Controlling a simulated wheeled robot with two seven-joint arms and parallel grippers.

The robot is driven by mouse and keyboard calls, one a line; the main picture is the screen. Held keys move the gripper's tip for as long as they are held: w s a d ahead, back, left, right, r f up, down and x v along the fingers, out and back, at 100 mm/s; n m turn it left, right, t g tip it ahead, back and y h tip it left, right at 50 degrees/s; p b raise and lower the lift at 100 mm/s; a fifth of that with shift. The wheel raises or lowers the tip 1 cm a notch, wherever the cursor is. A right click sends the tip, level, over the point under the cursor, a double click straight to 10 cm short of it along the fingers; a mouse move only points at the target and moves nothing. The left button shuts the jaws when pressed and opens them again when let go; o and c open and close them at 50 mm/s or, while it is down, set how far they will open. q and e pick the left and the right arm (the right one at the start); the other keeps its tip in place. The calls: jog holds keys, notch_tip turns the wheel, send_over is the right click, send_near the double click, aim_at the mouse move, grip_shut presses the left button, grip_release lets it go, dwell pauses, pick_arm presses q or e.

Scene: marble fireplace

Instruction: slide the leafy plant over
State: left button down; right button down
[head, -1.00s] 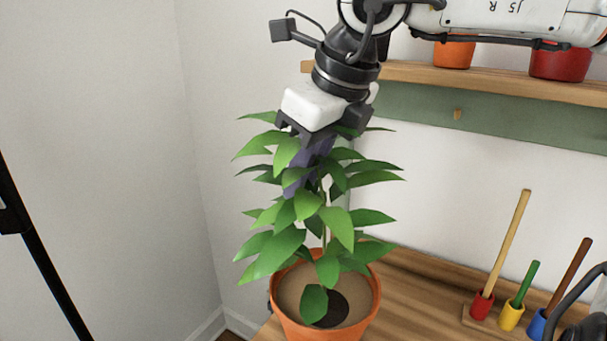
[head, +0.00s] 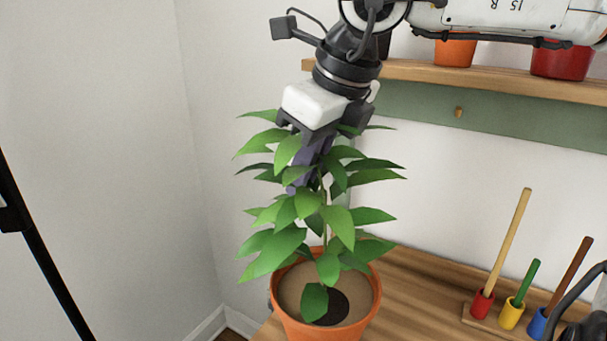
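The leafy plant (head: 335,222) stands upright in an orange pot (head: 326,327) near the left end of the wooden table. My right gripper (head: 308,180) comes down from above into its upper leaves, close beside the stem. Leaves cover much of the fingers, so I cannot tell whether they are open, shut or touching the stem. My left gripper is not in view.
A rack holds tools in red (head: 482,303), yellow (head: 511,313) and blue (head: 538,323) cups at the right of the table (head: 420,285). A shelf (head: 480,82) with pots is above. Bare tabletop lies between plant and rack.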

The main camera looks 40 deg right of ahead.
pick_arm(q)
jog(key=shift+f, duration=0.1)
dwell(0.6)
pick_arm(e)
jog(key=shift+s+a, duration=0.3)
jog(key=shift+a, duration=0.05)
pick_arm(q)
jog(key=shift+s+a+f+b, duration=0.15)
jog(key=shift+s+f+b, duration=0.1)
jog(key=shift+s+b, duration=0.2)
pick_arm(e)
jog(key=shift+s+a, duration=0.45)
jog(key=shift+a, duration=0.1)
jog(key=c, duration=1.8)
grip_release()
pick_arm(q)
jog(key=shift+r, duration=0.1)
